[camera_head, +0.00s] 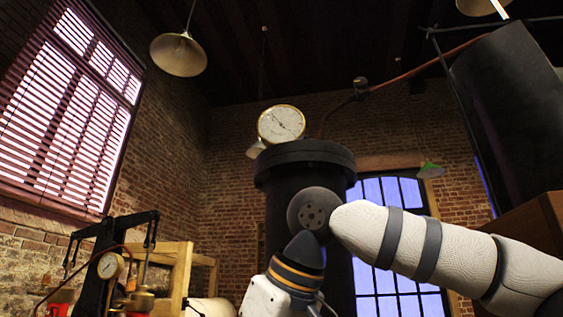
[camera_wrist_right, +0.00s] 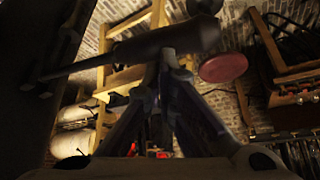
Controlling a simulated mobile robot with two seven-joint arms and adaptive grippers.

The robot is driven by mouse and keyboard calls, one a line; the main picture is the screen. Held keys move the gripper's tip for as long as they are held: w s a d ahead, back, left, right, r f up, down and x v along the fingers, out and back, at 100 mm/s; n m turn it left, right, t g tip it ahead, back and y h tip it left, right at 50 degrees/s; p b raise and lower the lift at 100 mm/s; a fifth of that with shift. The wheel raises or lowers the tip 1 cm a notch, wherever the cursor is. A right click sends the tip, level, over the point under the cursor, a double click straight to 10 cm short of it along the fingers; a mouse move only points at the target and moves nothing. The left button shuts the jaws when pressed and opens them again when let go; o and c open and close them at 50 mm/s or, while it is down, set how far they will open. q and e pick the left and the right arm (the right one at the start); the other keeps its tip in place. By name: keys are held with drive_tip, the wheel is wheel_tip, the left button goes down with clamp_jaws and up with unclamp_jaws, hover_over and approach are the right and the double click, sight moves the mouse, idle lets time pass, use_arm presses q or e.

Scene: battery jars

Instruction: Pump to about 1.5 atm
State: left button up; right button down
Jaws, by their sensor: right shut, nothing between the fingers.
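A round white pressure gauge (camera_head: 282,124) with a brass rim sits on top of a dark flanged cylinder (camera_head: 310,165) in the head view. Its needle lies slantwise; the figures are too small to read. A dark apparatus with a lever beam (camera_head: 112,226) and a smaller gauge (camera_head: 110,265) stands at the lower left. My right arm crosses in front of the cylinder, its fingers below the frame. In the right wrist view my right gripper (camera_wrist_right: 166,60) is shut and empty, its fingertips just under a dark bar with a thick handle (camera_wrist_right: 165,43). Contact is unclear. My left gripper is not in view.
A wooden frame (camera_head: 180,270) stands behind the lever apparatus. A large dark cylinder (camera_head: 510,110) rises at the right. In the right wrist view are a red disc (camera_wrist_right: 223,67), wooden shelving (camera_wrist_right: 118,50) and a wooden rack (camera_wrist_right: 296,88) at the right.

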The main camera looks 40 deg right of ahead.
wheel_tip(320, 180, down, 12)
wheel_tip(320, 180, up, 14)
drive_tip(key=shift+r, duration=0.1)
idle(0.3)
idle(1.7)
wheel_tip(320, 180, up, 4)
idle(0.5)
